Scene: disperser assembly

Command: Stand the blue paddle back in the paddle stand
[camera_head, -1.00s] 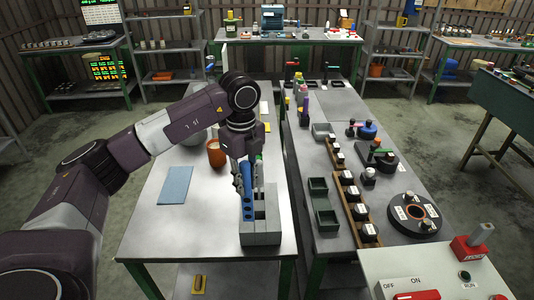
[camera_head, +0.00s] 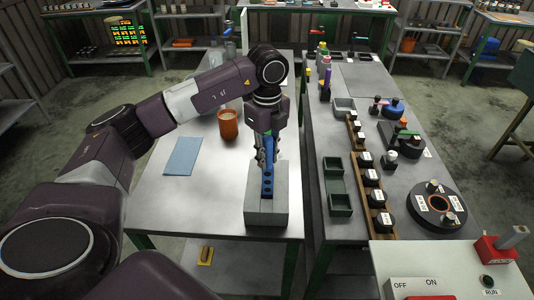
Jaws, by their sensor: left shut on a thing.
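The blue paddle (camera_head: 267,182), a narrow upright plate with a row of dark holes, shows over the grey paddle stand (camera_head: 267,217). The stand is a block on the near part of the left metal table. My left gripper (camera_head: 266,158) points down above the stand and is shut on the blue paddle's upper part. The paddle's lower end overlaps the stand's slot area; how deep it sits there I cannot tell. The gripper hides the paddle's top. My right gripper is not in view.
An orange-brown cup (camera_head: 228,125) and a light blue sheet (camera_head: 183,156) lie left of the stand. To the right, across a gap, a second table holds green trays (camera_head: 337,187) and a wooden rack (camera_head: 375,203) of dark knobs.

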